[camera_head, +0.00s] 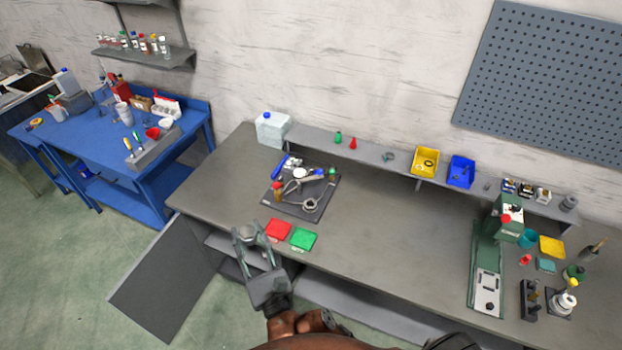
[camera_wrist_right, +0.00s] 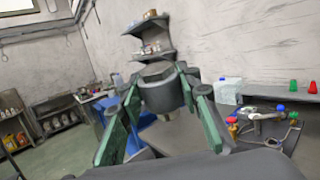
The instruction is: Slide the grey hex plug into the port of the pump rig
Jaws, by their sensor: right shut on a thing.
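My right gripper (camera_head: 248,238) is in front of the bench's front edge, left of the red and green pads. Its two green-sided fingers (camera_wrist_right: 165,110) are shut on a grey piece (camera_wrist_right: 166,92), which appears to be the grey hex plug; it also shows small in the head view (camera_head: 245,231). On the bench behind it, a dark plate bears a silver assembly of pipes and coloured knobs (camera_head: 300,185), which looks like the pump rig. The assembly also shows in the right wrist view (camera_wrist_right: 262,125), apart from the gripper. I cannot make out its port. My left gripper is not in view.
Red (camera_head: 279,230) and green (camera_head: 303,239) pads lie at the bench's front edge. A raised shelf (camera_head: 385,157) runs along the back with yellow (camera_head: 425,162) and blue bins. A green machine (camera_head: 487,270) stands at the right. The bench middle (camera_head: 400,235) is clear.

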